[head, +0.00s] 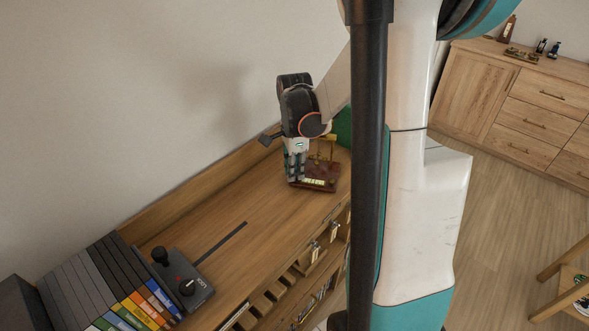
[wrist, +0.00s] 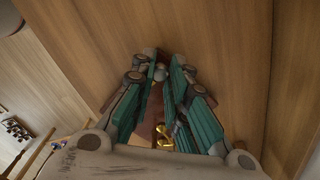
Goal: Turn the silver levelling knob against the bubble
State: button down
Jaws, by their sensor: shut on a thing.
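A small instrument with a dark red-brown base (head: 325,187) and brass uprights (head: 327,150) stands at the far end of the wooden shelf top. My gripper (head: 294,178) points down at the base's left side. In the wrist view its teal fingers (wrist: 160,82) converge on the silver levelling knob (wrist: 160,72), a small greyish round thing between the tips. The fingers hide much of the knob. Brass parts (wrist: 165,135) show between the fingers, nearer the camera. A pale strip lies on the base's front; I cannot make out a bubble.
The wall-side ledge (head: 205,183) runs behind the instrument. A dark grey box with knobs (head: 178,280) and a row of dark cases (head: 95,275) stand at the near left. The shelf top between is clear apart from a flat dark strip (head: 222,243).

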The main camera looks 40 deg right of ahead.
jog(key=shift+m, duration=2.3)
jog(key=c, duration=1.5)
grip_release()
jog(key=shift+c, duration=0.2)
notch_tip(320, 180, up, 12)
